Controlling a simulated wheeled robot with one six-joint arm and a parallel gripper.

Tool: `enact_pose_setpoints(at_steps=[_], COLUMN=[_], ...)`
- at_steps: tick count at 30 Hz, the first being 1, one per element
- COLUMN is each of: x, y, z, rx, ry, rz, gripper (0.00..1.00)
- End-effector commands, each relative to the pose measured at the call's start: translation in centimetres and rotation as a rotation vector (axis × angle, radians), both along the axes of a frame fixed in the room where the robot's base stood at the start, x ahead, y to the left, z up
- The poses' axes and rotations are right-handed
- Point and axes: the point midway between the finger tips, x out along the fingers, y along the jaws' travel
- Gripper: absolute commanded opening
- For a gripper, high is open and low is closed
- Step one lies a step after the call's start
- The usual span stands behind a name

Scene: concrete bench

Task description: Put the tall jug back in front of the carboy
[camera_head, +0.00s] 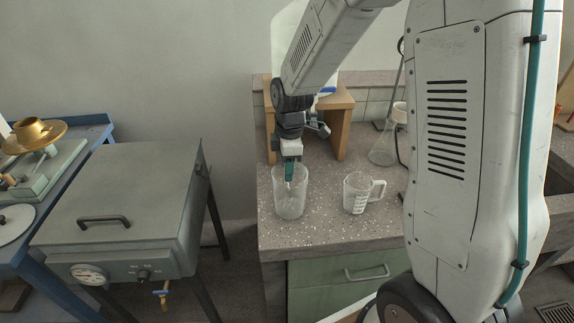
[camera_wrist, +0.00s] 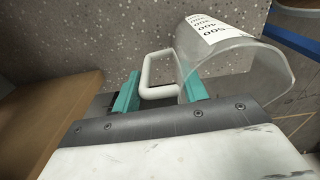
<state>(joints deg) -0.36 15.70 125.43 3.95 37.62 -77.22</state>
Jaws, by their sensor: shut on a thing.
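The tall jug (camera_head: 289,200), clear with a printed scale, is upright at the left end of the bench; I cannot tell whether its base touches the top. My gripper (camera_head: 289,174) is at its rear side, pointing down. In the wrist view my gripper's teal fingers (camera_wrist: 160,92) are shut on the jug's pale handle (camera_wrist: 161,56), with the jug's clear body (camera_wrist: 232,66) to the right. The carboy (camera_head: 284,32) is a pale translucent vessel on a wooden stand (camera_head: 343,128) at the back, mostly hidden behind my arm. A blue part shows near its base.
A shorter measuring jug (camera_head: 357,194) with a handle stands right of the tall jug. A conical flask (camera_head: 383,146) stands further back right. The speckled bench (camera_head: 325,228) ends close left of the tall jug. Bare bench lies between the jug and the stand.

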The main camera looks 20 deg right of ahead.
Motion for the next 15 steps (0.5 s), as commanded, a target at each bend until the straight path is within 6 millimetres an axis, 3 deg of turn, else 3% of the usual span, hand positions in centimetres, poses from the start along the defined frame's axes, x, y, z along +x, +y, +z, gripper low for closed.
enact_pose_setpoints(at_steps=[6,7,9,15], x=[0.0,0.0,0.01,0.01], y=[0.07,0.07,0.06,0.06], z=[-0.25,-0.29,-0.25,-0.23], rx=[0.0,0.0,0.0,0.0], ry=[0.001,0.001,0.0,0.0], rz=[0.001,0.001,0.001,0.001], gripper=[0.0,0.46,0.65,0.65])
